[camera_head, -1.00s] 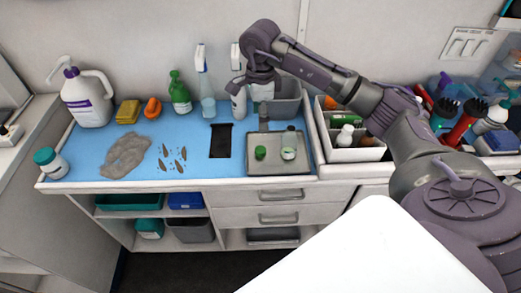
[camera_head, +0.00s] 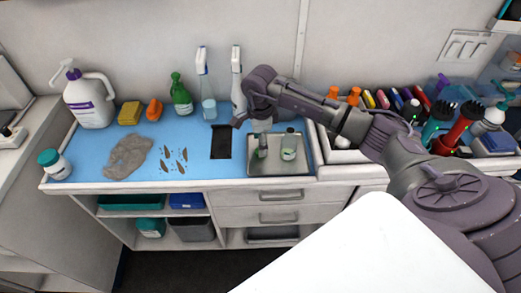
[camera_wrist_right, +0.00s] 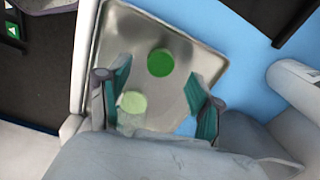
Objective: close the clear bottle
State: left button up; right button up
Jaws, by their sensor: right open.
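The clear bottle (camera_head: 289,149), with pale green contents, stands upright on the right part of a metal tray (camera_head: 300,168). In the right wrist view its round top (camera_wrist_right: 132,103) shows pale green, with no lid seen on it. A green round cap (camera_wrist_right: 160,62) lies apart on the tray; in the head view it is largely hidden behind my fingers. My right gripper (camera_head: 262,150) is open and points down over the tray, left of the bottle in the head view. In the wrist view the bottle's top shows between my fingertips (camera_wrist_right: 158,100), closer to the left one. My left gripper is out of view.
Spray bottles (camera_head: 207,100) and a green bottle (camera_head: 181,97) stand at the back. A grey cloth (camera_head: 127,157) and brown bits lie farther left. My right arm covers much of the organiser at right.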

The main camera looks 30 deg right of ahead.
notch_tip(320, 180, down, 3)
jog(key=shift+f, duration=0.15)
jog(key=c, duration=0.8)
